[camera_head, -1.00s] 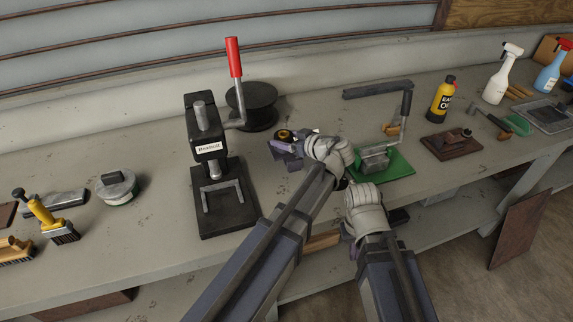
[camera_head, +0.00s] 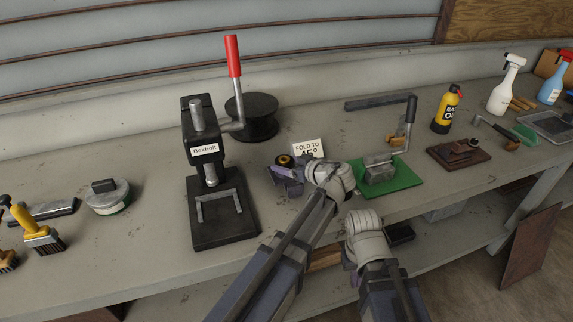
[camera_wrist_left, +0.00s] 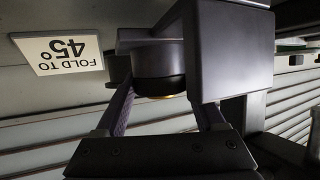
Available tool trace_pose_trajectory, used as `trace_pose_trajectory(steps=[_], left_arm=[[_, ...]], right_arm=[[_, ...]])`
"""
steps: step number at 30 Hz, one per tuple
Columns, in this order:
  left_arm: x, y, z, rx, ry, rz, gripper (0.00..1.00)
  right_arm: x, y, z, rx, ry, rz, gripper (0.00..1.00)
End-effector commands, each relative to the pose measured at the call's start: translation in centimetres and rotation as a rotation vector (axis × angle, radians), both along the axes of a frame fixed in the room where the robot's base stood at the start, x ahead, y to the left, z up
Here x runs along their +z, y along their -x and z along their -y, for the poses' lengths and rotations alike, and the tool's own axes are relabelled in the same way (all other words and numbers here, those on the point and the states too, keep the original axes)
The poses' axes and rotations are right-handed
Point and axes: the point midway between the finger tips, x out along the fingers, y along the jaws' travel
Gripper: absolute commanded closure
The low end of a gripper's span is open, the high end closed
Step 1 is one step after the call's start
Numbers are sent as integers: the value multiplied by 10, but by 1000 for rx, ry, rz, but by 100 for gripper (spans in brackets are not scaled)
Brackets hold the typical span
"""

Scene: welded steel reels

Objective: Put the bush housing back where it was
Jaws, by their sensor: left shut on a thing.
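The bush housing (camera_head: 284,161) is a small dark round part with a brass-yellow centre. My left gripper (camera_head: 287,174) is shut on it, between the black press and the green-based tool. In the left wrist view the housing (camera_wrist_left: 158,78) shows as a dark cylinder with a thin gold edge, between the fingers of my left gripper (camera_wrist_left: 165,68). I cannot tell whether the housing touches the bench. My right gripper (camera_head: 351,278) is low at the bench's front edge, mostly hidden by its own wrist.
The black press (camera_head: 222,205) with a red handle stands left of the housing. A black reel (camera_head: 252,116) is behind it. A "FOLD TO 45°" sign (camera_head: 307,148) stands just behind the left gripper. The green-based tool (camera_head: 382,174) is to the right. Bare bench (camera_head: 150,240) lies left of the press.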

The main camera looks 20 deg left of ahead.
Motion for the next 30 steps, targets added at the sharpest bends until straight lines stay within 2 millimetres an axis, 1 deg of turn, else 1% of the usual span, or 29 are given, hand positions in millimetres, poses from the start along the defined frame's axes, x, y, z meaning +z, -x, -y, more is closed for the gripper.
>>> trace_pose_trajectory(steps=[1,7,10,17,22,23,30], left_arm=[[-8,0,0,0,-5,2,100],[-29,0,0,-1,-4,1,100],[-31,0,0,0,-5,2,100],[-29,0,0,-1,-5,1,100],[-33,0,0,-1,-5,1,100],[-34,0,0,0,0,0,27],[-33,0,0,0,0,0,0]], right_arm=[[-9,0,0,0,0,0,100],[-30,0,0,0,0,0,100],[-32,0,0,0,0,0,100],[-30,0,0,0,0,0,100],[-34,0,0,0,0,0,100],[-34,0,0,0,0,0,100],[-33,0,0,0,0,0,100]])
